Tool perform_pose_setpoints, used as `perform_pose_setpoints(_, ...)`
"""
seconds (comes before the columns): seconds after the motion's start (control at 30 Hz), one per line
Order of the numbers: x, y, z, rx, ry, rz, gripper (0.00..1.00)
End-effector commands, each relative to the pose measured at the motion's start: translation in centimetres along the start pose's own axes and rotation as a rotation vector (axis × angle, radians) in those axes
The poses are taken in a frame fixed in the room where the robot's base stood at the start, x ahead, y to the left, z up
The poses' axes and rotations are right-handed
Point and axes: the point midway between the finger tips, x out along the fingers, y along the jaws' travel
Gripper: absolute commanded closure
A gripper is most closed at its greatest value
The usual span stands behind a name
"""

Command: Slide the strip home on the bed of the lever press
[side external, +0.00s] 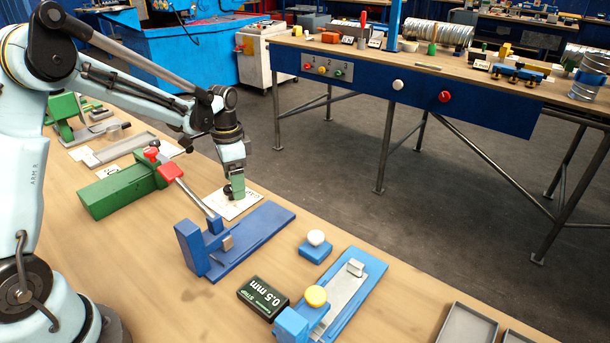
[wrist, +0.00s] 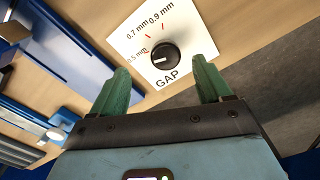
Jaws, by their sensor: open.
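My gripper (side external: 237,190) is over the white GAP plate (side external: 222,207). In the wrist view its green fingers (wrist: 163,78) are open and empty, with the black dial knob (wrist: 164,57) between and beyond them. The blue lever press (side external: 240,240) has a raised metal lever with a red grip (side external: 171,172). I see no separate strip on its bed. A pale metal strip (side external: 345,291) lies along a second blue bed (side external: 372,280), beside a yellow knob (side external: 316,296).
A black box (side external: 262,297) marked STRIP 0.5 mm lies between the two blue beds. A white ball knob on a blue block (side external: 316,250) stands nearby. A green block (side external: 120,190) is left of the press. Grey trays (side external: 465,328) stand at the front right.

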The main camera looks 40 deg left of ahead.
Motion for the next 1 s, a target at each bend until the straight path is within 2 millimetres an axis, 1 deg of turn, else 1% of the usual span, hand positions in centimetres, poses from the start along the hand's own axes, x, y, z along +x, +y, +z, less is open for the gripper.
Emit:
perform_pose_setpoints(0.03,-1.1,0.0,0.0,0.0,0.0,0.0,0.31)
perform_pose_setpoints(0.07,-1.9,0.0,0.1,-0.001,0.0,0.0,0.35)
perform_pose_setpoints(0.1,-3.0,0.0,0.1,-0.001,0.0,0.0,0.37)
perform_pose_setpoints(0.2,-6.3,0.0,0.1,-0.001,0.0,0.0,0.37)
perform_pose_setpoints(0.3,-9.2,0.0,0.1,-0.001,0.0,0.0,0.37)
perform_pose_setpoints(0.5,-13.7,0.0,0.1,-0.001,0.0,0.0,0.37)
perform_pose_setpoints(0.63,-16.1,0.0,0.1,-0.001,0.0,0.0,0.37)
perform_pose_setpoints(0.7,-15.8,2.0,-1.9,-0.023,0.0,0.0,0.37)
perform_pose_setpoints(0.77,-15.8,3.5,-3.2,-0.05,0.0,0.0,0.37)
perform_pose_setpoints(0.87,-15.8,6.2,-5.4,-0.096,0.0,0.0,0.37)
perform_pose_setpoints(0.97,-15.8,9.6,-7.5,-0.147,0.0,0.0,0.37)
perform_pose_setpoints(1.0,-15.8,11.2,-8.4,-0.169,0.0,0.0,0.37)
